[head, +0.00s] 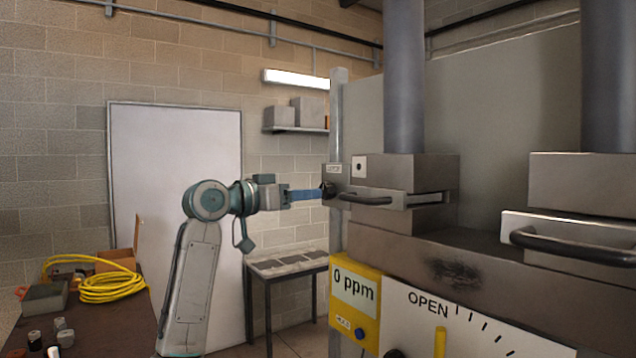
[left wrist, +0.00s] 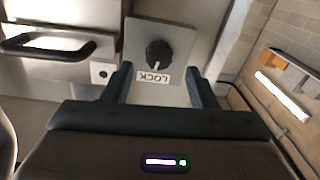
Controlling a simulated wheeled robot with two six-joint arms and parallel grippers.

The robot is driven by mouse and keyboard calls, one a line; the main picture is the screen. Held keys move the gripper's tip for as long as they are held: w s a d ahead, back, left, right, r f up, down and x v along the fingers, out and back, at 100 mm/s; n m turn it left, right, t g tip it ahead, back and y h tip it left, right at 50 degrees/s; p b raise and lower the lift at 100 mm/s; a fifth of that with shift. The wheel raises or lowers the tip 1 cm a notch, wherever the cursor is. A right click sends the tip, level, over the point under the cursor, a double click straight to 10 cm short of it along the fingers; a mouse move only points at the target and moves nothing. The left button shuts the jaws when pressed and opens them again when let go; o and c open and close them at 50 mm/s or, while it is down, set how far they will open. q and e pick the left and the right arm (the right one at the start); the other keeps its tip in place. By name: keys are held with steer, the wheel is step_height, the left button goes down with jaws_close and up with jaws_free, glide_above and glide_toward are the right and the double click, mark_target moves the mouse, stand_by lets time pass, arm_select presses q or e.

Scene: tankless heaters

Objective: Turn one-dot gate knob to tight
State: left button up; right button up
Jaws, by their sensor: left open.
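The one-dot gate (head: 420,200) is a grey slide with a dark handle (head: 366,199), under a plate with one black dot (head: 360,167). Its black round knob (head: 328,189) sits on a small grey plate at the gate's left end. In the left wrist view the knob (left wrist: 158,53) shows above an upside-down LOCK label (left wrist: 153,77), and a pale mark on it points toward that label. My left gripper (head: 319,194) is open. In the left wrist view its fingers (left wrist: 159,76) stand on either side of the knob's line, with the knob between or just beyond their tips; contact is not visible.
A second gate with a dark handle (head: 570,246) is at the right. Below are a yellow 0 ppm meter (head: 357,297) and an OPEN scale with a yellow lever (head: 440,342). A bench with a yellow hose (head: 110,287) stands at the left.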

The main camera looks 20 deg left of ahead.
mark_target(324, 190)
arm_select(q)
steer(key=p+x, duration=0.2)
steer(key=x, duration=0.2)
steer(key=shift+d+r, duration=0.15)
steer(key=shift+r, duration=0.05)
steer(key=shift+w+d+f, duration=0.1)
steer(key=shift+w+f, duration=0.15)
steer(key=shift+w, duration=0.15)
arm_select(e)
steer(key=r, duration=0.1)
steer(key=d+r, duration=0.1)
steer(key=r, duration=0.1)
arm_select(q)
steer(key=c, duration=1)
arm_select(e)
steer(key=shift+a+f, duration=0.1)
steer(key=shift+a, duration=0.35)
